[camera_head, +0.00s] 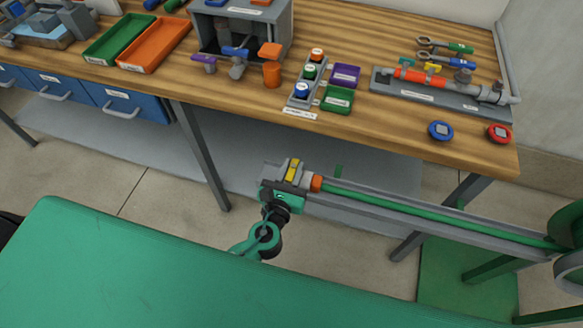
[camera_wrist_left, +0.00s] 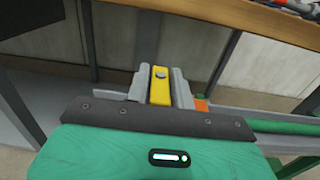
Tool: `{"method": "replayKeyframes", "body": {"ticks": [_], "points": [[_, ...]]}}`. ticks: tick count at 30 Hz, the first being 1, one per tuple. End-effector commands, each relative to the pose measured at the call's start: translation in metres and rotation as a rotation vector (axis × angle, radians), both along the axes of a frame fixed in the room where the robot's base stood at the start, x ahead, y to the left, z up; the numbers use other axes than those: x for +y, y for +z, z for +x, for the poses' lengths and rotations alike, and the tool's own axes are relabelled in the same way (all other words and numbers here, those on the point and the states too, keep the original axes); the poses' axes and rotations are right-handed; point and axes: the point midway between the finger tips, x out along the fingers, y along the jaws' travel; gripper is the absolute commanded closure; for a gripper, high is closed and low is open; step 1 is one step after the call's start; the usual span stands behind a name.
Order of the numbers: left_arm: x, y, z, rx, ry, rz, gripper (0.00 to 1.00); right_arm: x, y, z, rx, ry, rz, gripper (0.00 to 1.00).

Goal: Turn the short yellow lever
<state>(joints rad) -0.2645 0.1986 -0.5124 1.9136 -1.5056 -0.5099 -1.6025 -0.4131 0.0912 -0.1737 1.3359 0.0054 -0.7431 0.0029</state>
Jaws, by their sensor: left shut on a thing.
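The short yellow lever (camera_head: 293,171) sits at the left end of a green pipe (camera_head: 420,214), beside an orange collar (camera_head: 316,183). In the left wrist view the lever (camera_wrist_left: 160,88) stands upright between the two grey fingers, with a round bolt head near its top. My left gripper (camera_head: 285,170) is shut on the lever; it also shows in the left wrist view (camera_wrist_left: 160,80). The valve body under the lever is mostly hidden by the gripper. My right gripper does not show.
A wooden workbench (camera_head: 400,141) with trays, bottles and fittings stands behind the pipe. Its grey legs and lower shelf are close behind the gripper. The pipe rests along a grey rail (camera_head: 450,236) toward a green reel (camera_head: 571,228) at right.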

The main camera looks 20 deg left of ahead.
Motion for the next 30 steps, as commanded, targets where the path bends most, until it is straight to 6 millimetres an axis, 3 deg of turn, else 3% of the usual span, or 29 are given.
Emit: {"method": "replayKeyframes", "body": {"ticks": [15, 16, 18, 30], "points": [[0.0, -0.0009, 0.0, 0.001, 0.018, 0.0, 0.99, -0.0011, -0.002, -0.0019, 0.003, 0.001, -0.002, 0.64], [0.0, -0.0009, 0.0, 0.001, 0.018, 0.0, 0.71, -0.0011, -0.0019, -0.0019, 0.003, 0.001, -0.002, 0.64], [0.0, -0.0009, 0.0, 0.001, 0.018, 0.0, 0.6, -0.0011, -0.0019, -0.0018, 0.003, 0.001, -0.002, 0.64], [-0.0001, -0.0019, -0.0085, 0.002, 0.017, 0.0, 0.6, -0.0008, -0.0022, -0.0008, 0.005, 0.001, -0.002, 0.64]]}}
